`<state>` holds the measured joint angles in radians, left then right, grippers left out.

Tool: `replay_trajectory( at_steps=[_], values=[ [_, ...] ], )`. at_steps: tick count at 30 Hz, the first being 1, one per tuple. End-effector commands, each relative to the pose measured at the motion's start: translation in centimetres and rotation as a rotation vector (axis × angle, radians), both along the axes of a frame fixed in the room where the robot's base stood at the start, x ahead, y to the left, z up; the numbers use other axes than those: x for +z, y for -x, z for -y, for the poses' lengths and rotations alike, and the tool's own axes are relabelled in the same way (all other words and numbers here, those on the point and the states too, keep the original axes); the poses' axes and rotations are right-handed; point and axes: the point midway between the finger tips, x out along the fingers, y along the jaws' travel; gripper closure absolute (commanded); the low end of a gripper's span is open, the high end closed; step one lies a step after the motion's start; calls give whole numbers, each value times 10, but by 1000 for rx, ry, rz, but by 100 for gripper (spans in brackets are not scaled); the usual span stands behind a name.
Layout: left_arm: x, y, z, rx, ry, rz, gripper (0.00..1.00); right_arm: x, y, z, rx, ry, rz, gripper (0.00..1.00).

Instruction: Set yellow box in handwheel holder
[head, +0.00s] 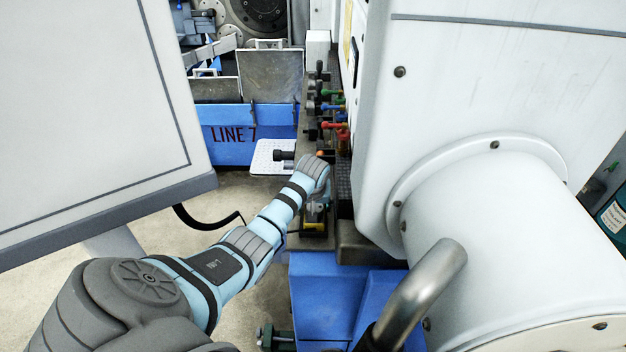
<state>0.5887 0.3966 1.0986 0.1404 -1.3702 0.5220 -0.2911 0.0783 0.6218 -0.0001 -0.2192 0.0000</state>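A small yellow piece (314,226), which looks like the yellow box, shows just below the wrist of my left arm, over a dark ledge above the blue base. My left gripper (316,208) points down there, mostly hidden by its own wrist. I cannot tell whether its fingers are open or shut, or whether they touch the yellow piece. I cannot make out the handwheel holder clearly. My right gripper is out of view.
Red, green and blue handled valves (335,115) line the machine's side beyond my wrist. A large white machine housing (480,90) fills the right. A white panel (90,120) stands at left. A perforated white plate (272,158) lies beyond the arm. A blue "LINE 7" bin (235,150) stands behind.

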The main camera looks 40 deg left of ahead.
Motion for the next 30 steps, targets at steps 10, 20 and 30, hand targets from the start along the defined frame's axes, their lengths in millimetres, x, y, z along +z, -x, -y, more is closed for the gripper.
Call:
replay_trajectory(
  at_steps=[10, 20, 30],
  values=[
    [16, 6, 1, 3, -2, -1, 42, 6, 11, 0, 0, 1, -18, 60],
    [84, 27, 20, 2, -2, 1, 42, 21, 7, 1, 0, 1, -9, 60],
    [111, 37, 28, 3, 0, -3, 42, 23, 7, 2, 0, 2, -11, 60]
  ],
)
